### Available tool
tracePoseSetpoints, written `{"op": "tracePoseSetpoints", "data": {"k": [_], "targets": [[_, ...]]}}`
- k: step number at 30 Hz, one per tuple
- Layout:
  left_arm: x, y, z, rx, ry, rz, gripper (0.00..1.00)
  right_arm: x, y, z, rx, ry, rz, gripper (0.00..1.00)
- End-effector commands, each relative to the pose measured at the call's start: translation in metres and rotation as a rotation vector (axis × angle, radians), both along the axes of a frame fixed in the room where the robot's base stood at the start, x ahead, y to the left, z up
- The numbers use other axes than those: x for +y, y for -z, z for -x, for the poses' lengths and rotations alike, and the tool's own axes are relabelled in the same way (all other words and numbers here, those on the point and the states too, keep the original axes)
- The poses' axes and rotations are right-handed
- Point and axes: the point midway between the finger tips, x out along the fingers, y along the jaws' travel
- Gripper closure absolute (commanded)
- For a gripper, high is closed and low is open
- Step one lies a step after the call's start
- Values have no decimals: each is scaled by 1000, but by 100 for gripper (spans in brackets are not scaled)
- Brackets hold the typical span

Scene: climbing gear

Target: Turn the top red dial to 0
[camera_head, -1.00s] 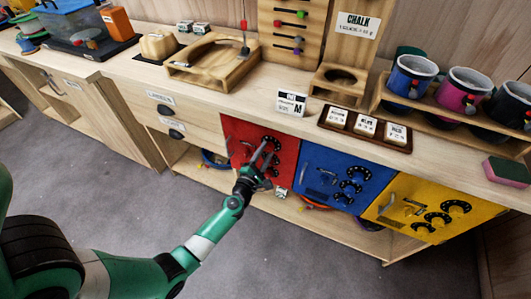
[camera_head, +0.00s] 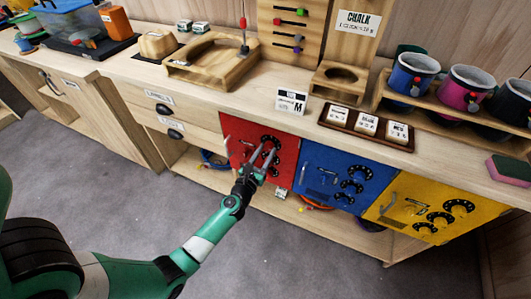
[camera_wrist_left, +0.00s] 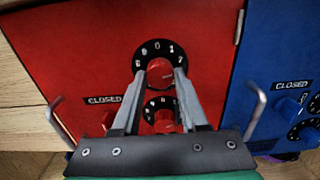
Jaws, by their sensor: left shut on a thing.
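The red safe door (camera_head: 240,135) is in the lower middle of the cabinet. Its top red dial (camera_wrist_left: 160,72) has a red knob on a black ring with white digits; 0 and 1 show near the top of the ring. My left gripper (camera_wrist_left: 160,78) is shut on this knob, one finger on each side. In the head view its fingers (camera_head: 262,158) reach up in front of the door and partly hide the dials. A lower red dial (camera_wrist_left: 162,116) shows between the fingers, partly hidden. My right gripper is not in view.
A blue door (camera_head: 325,180) and a yellow door (camera_head: 415,210) with handles and dials are to the right. A metal handle (camera_wrist_left: 60,120) is left of my gripper. A "CLOSED" label (camera_wrist_left: 103,100) is on the red door.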

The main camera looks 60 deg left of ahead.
Motion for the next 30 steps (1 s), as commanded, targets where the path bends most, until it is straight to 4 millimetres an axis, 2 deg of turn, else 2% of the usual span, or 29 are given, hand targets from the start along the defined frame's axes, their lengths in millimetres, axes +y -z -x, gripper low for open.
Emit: {"op": "tracePoseSetpoints", "data": {"k": [30], "targets": [[-1,0,-1,-630,2,728,100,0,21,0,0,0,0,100]]}}
